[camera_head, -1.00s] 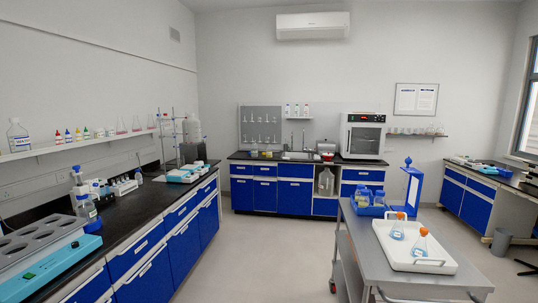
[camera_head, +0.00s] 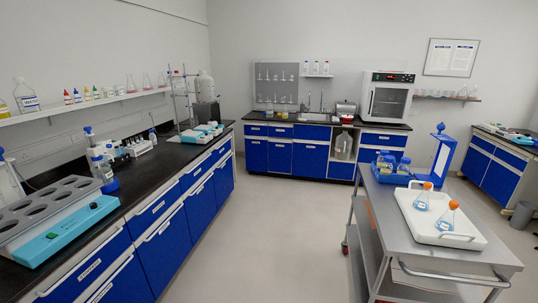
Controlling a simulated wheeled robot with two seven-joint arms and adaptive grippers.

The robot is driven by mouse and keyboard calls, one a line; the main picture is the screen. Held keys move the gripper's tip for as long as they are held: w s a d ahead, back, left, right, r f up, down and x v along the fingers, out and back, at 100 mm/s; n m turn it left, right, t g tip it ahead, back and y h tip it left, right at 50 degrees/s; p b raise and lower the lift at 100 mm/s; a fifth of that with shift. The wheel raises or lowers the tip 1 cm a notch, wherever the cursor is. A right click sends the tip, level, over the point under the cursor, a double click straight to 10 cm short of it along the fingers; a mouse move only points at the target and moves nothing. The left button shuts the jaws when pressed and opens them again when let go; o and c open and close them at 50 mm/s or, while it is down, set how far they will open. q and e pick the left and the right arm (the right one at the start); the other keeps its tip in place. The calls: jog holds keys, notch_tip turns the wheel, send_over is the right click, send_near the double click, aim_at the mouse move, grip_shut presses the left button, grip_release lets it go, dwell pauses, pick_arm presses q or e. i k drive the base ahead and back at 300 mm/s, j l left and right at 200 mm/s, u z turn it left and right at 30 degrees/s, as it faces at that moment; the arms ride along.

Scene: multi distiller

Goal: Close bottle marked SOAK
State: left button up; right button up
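No SOAK mark is legible in this view, so I cannot tell which bottle carries it. Two flasks with orange tops and blue labels, a left one (camera_head: 422,198) and a right one (camera_head: 447,218), stand in a white tray (camera_head: 470,240) on the grey cart at the right. Several small bottles stand in a blue rack (camera_head: 379,175) behind that tray. A dispenser bottle with a blue top and blue base (camera_head: 101,167) stands on the left bench. Neither gripper is in view.
A steel cart (camera_head: 400,227) stands at the right with open floor (camera_head: 270,240) to its left. A black-topped bench (camera_head: 140,187) runs along the left wall, with a teal device (camera_head: 70,238) on it. A sink bench (camera_head: 300,128) and oven (camera_head: 388,98) are at the back.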

aim_at(285, 111)
jog(key=i+u, duration=0.35)
jog(key=i, duration=0.5)
jog(key=i+j+z, duration=0.15)
jog(key=i, duration=0.7)
jog(key=i+z, duration=0.45)
jog(key=i, duration=0.35)
jog(key=i+z, duration=0.15)
jog(key=i, duration=1.4)
jog(key=i+l+u, duration=0.15)
jog(key=i, duration=0.35)
jog(key=i+l+u, duration=0.15)
jog(key=i, duration=0.35)
jog(key=i+l+u, duration=0.15)
jog(key=i+l, duration=0.25)
jog(key=i, duration=0.05)
